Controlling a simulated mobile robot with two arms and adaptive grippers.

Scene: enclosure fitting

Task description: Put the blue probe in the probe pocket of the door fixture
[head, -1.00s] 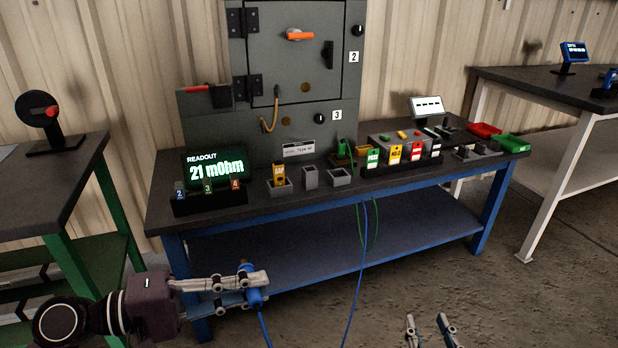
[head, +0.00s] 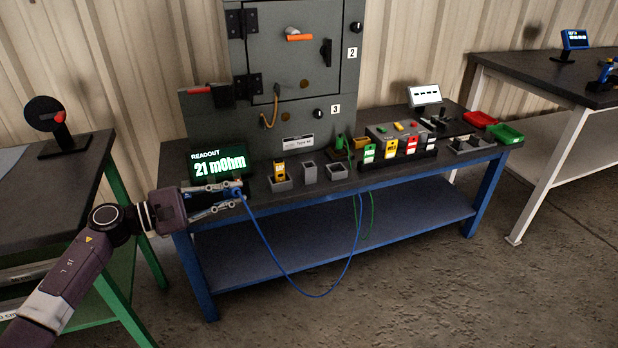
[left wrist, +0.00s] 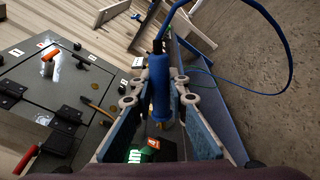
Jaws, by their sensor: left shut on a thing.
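The blue probe (left wrist: 161,92) is held between the fingers of my left gripper (head: 232,198), its blue cable trailing from one end. In the head view the gripper is in front of the readout display, at the bench's front left; fingers hide most of the probe. The door fixture (head: 275,60) is a grey cabinet with a hinged door, an orange handle and a black latch, at the back of the bench. In front of it stand a grey holder with a yellow device (head: 279,170) and two grey pockets (head: 310,173) (head: 337,171). I cannot tell which is the probe pocket.
The readout (head: 220,164) shows 21 mOhm. Green, yellow, red and white labelled blocks (head: 390,150) stand in a row on the bench (head: 340,186). Red and green trays (head: 505,133) are at its right end. The blue cable (head: 300,288) loops below the bench's front edge.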

